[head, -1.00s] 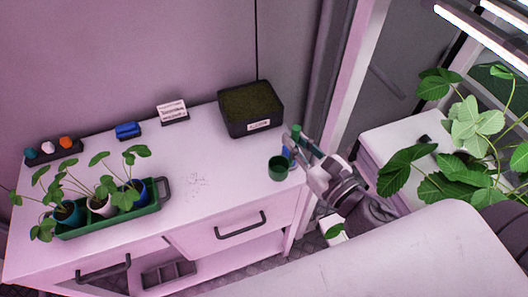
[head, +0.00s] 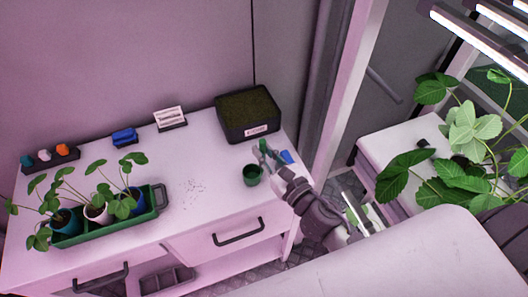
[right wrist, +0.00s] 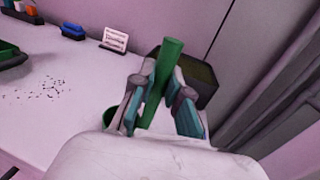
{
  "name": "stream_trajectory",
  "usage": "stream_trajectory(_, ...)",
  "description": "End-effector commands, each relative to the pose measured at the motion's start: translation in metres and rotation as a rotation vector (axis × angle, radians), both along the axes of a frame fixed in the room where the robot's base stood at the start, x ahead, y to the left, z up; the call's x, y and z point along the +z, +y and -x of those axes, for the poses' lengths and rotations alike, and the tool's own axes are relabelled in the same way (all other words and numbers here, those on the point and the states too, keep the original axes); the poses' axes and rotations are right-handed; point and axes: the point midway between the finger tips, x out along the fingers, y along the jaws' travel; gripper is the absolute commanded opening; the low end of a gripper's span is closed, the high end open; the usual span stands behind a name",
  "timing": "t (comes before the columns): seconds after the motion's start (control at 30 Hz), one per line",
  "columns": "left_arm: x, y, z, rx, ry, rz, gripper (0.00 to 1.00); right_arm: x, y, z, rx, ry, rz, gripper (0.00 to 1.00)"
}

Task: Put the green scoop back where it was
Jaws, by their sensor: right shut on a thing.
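My right gripper (head: 268,156) is over the right end of the white bench, shut on the upright handle of the green scoop. In the right wrist view, the green handle (right wrist: 165,68) stands up between the fingers of the right gripper (right wrist: 163,88). The scoop's round dark green cup (head: 252,175) shows just left of the gripper, above or on the bench top; I cannot tell if it touches. Part of the cup (right wrist: 110,116) shows left of the fingers in the wrist view. A small blue patch (head: 287,157) lies on the bench right of the gripper. My left gripper is not in view.
A black soil box (head: 248,132) stands behind the scoop on the bench (head: 215,160). Dark crumbs (head: 192,190) lie left of the cup. A green planter (head: 110,231) with seedlings, a white sign (head: 170,116) and a blue brush-like block (head: 124,137) are farther left. A post rises at right.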

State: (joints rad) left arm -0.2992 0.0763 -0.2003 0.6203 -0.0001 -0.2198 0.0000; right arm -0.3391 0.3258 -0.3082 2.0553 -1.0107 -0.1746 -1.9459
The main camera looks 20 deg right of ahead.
Motion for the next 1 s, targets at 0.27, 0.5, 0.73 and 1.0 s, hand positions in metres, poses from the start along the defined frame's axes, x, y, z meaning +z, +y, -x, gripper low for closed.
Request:
stream_trajectory(0.27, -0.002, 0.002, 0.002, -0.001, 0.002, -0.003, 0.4, -0.002, 0.0, 0.0, 0.0, 0.0, 0.0, 0.23)
stream_trajectory(0.5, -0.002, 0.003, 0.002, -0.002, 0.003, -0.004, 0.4, -0.002, 0.0, 0.0, 0.0, 0.0, 0.0, 0.4)
stream_trajectory(0.73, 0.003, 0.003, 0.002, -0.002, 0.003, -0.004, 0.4, 0.003, 0.0, 0.0, 0.0, 0.0, 0.0, 0.4)
stream_trajectory(1.0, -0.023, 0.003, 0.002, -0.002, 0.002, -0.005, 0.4, -0.006, -0.012, 0.047, -0.001, 0.005, -0.001, 0.4)
